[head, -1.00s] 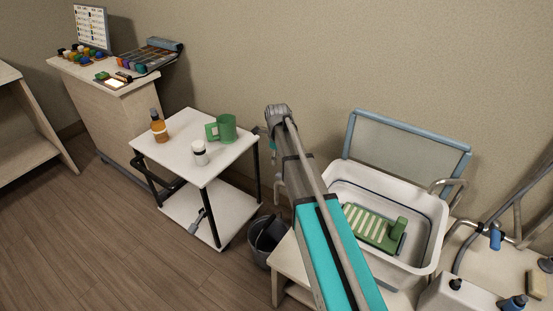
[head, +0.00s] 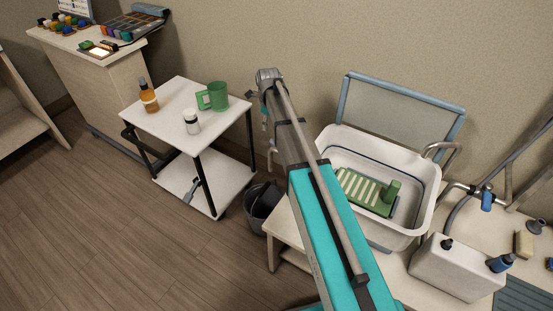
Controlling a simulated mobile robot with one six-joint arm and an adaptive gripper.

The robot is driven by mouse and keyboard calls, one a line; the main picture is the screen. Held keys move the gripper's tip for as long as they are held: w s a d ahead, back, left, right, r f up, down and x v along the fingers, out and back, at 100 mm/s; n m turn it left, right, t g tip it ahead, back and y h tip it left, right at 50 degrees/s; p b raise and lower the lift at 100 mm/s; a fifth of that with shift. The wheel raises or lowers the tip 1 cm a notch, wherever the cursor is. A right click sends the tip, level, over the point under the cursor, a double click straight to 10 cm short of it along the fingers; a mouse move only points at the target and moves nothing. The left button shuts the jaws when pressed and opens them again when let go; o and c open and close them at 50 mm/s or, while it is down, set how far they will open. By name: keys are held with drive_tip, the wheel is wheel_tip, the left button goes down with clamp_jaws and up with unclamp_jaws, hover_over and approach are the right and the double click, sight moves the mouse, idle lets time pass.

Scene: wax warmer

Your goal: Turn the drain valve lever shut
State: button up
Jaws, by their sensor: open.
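A blue lever-like handle (head: 487,200) sits on a pipe fitting right of the white tub (head: 428,205). It is small, and I cannot tell whether it is the drain valve lever or how it is turned. My teal and grey arm rises across the middle of the head view, left of the tub. My gripper (head: 272,155) shows only as a small grey part behind the arm, open. It is well left of the blue handle and apart from it. No object is seen in it, though much of it is hidden.
A green slatted tray (head: 362,188) lies in the tub. A white cart (head: 170,112) holds an amber bottle, a white jar and a green mug (head: 217,97). A grey bucket (head: 258,205) stands beside it. The floor at left is clear.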

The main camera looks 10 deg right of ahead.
drive_tip(key=shift+f+b, duration=3.95)
drive_tip(key=shift+f, duration=0.1)
drive_tip(key=shift+f, duration=0.15)
